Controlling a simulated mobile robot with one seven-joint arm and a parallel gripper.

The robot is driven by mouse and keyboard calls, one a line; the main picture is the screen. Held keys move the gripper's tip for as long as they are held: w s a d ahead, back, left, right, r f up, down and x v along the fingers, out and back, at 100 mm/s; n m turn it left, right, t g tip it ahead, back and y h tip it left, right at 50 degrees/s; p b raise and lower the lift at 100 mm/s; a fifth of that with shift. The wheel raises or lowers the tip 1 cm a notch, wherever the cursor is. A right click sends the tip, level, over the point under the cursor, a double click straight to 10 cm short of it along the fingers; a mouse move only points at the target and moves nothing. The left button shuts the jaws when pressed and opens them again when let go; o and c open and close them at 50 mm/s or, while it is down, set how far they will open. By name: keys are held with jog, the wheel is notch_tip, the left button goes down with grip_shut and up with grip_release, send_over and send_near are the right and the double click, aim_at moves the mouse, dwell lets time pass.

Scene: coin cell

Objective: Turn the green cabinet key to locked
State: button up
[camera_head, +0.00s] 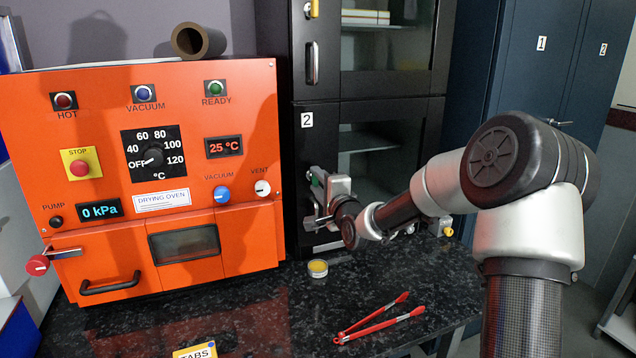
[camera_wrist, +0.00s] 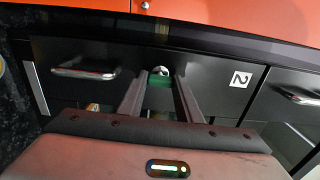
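The green cabinet key (camera_wrist: 160,77) sits in its round silver lock on the black door marked 2 (camera_wrist: 210,85). In the wrist view it lies between the two finger ends of my gripper (camera_wrist: 160,84), which are apart, one on each side. I see no clear grip on the key. In the head view my gripper (camera_head: 318,205) is at the front of the black cabinet (camera_head: 305,150), below the label 2. A bit of green shows there, but the gripper hides most of the key and lock.
A door handle (camera_wrist: 88,68) is close to the left finger in the wrist view. The orange drying oven (camera_head: 100,225) stands left of the cabinet. A small yellow-topped jar (camera_head: 318,268) and red tongs (camera_head: 375,320) lie on the dark speckled counter (camera_head: 265,320).

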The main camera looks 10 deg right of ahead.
jog(key=o, duration=0.4)
jog(key=shift+o, duration=0.2)
jog(key=s+d+p, duration=0.2)
jog(key=s+d, duration=0.1)
jog(key=s, duration=1.4)
jog(key=shift+d, duration=0.2)
